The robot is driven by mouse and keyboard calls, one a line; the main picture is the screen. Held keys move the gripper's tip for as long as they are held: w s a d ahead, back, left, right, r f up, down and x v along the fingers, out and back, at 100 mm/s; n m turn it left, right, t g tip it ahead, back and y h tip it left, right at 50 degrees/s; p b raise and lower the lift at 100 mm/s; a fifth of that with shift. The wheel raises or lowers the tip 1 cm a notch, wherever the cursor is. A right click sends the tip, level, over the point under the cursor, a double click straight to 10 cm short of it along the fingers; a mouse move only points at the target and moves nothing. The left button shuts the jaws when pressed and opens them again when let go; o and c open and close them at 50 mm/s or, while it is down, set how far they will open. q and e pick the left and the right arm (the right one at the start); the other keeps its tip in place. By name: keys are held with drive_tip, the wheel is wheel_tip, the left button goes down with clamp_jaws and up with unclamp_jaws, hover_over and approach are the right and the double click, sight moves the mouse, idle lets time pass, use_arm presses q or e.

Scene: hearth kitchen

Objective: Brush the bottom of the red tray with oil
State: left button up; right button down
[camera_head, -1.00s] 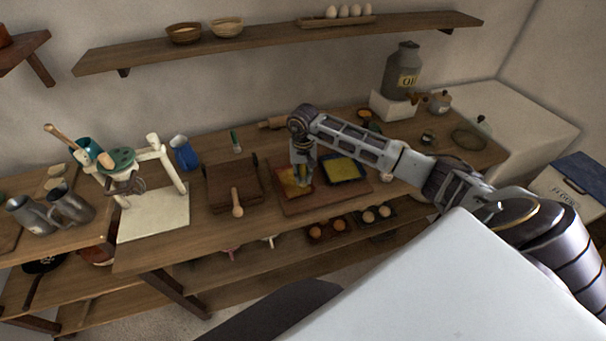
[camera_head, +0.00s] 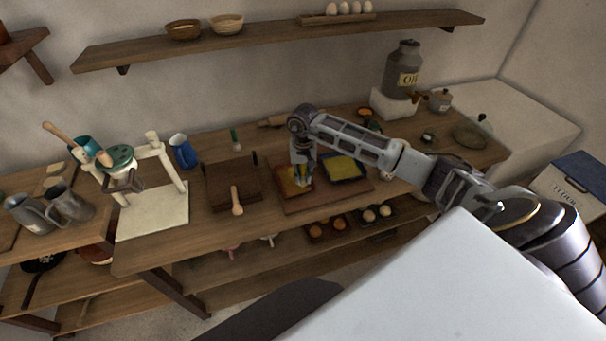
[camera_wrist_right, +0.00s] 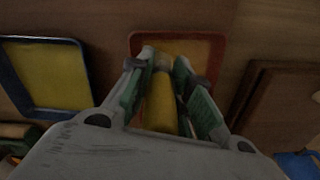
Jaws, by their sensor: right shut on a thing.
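The red tray (camera_head: 284,187) lies on a wooden board on the bench, with a yellow-orange bottom. It also shows in the right wrist view (camera_wrist_right: 217,48), with its red rim around the far end of the brush. My right gripper (camera_head: 301,177) points down over this tray. In the right wrist view the gripper (camera_wrist_right: 163,72) is shut on a yellow-handled brush (camera_wrist_right: 160,103). The fingers and handle hide the brush tip, so I cannot tell whether it touches the bottom. My left gripper is not in view.
A blue-rimmed tray (camera_head: 345,168) with a yellow bottom lies just right of the red one. An oil can (camera_head: 403,75) with a tap stands on a white block at the back right. A shelf (camera_head: 270,38) runs above.

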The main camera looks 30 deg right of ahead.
drive_tip(key=shift+f+b, duration=0.5)
drive_tip(key=shift+f, duration=0.1)
idle(0.3)
drive_tip(key=shift+w, duration=0.1)
drive_tip(key=shift+w+d+b, duration=0.25)
drive_tip(key=shift+w+b, duration=0.65)
drive_tip(key=shift+w, duration=0.15)
drive_tip(key=shift+w+d+r+b, duration=0.15)
drive_tip(key=shift+w+b, duration=0.35)
drive_tip(key=shift+w, duration=0.25)
drive_tip(key=shift+w+d+b, duration=0.25)
drive_tip(key=shift+w+b, duration=0.7)
drive_tip(key=shift+w, duration=0.3)
drive_tip(key=shift+w+d+b, duration=0.15)
drive_tip(key=shift+w+b, duration=0.25)
drive_tip(key=shift+w, duration=0.25)
